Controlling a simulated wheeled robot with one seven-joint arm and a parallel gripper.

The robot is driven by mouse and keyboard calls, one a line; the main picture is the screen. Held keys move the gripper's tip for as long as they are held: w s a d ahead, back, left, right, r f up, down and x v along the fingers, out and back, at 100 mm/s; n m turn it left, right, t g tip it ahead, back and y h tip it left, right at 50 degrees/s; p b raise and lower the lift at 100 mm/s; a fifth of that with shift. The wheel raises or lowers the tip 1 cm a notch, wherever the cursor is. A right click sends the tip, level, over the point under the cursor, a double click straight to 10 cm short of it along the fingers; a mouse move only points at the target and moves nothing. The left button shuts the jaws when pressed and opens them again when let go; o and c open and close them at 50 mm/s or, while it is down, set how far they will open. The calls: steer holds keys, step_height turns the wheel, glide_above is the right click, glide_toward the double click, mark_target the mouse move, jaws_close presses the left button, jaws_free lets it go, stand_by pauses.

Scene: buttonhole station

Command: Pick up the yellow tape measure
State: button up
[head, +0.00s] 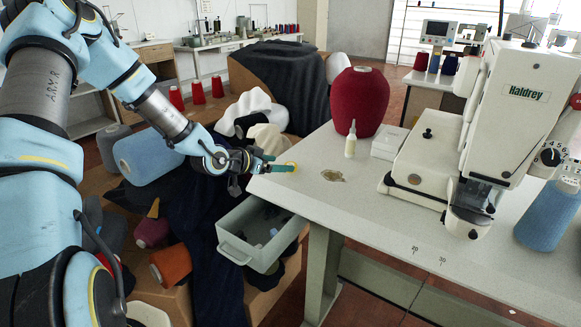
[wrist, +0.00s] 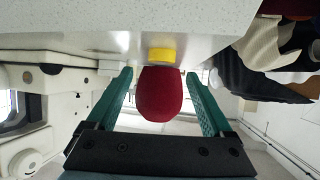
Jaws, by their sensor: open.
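The yellow tape measure (head: 292,166) sits near the left corner of the white table, just beyond my fingertips in the head view. In the wrist view the tape measure (wrist: 161,55) is a small yellow block on the tabletop, centred between the fingers' lines and beyond their tips. My gripper (head: 276,163) reaches in low from the left over the table's corner. Its green fingers are spread apart in the wrist view (wrist: 159,82), with nothing held between them. Part of the tape measure is hard to make out behind the fingertips in the head view.
The white table (head: 370,225) carries a small bottle (head: 351,140), a dark red thread cone (head: 359,100) and a Haldrey machine (head: 525,100). A pale green open drawer (head: 232,243) juts out below the corner. Tabletop right of the tape measure is mostly clear.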

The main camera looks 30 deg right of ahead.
steer(key=p+x, duration=0.1)
steer(key=x, duration=0.4)
steer(key=shift+w+f+p, duration=0.1)
steer(key=shift+f+p, duration=0.05)
steer(key=shift+p, duration=0.15)
steer(key=shift+a, duration=0.1)
jaws_close()
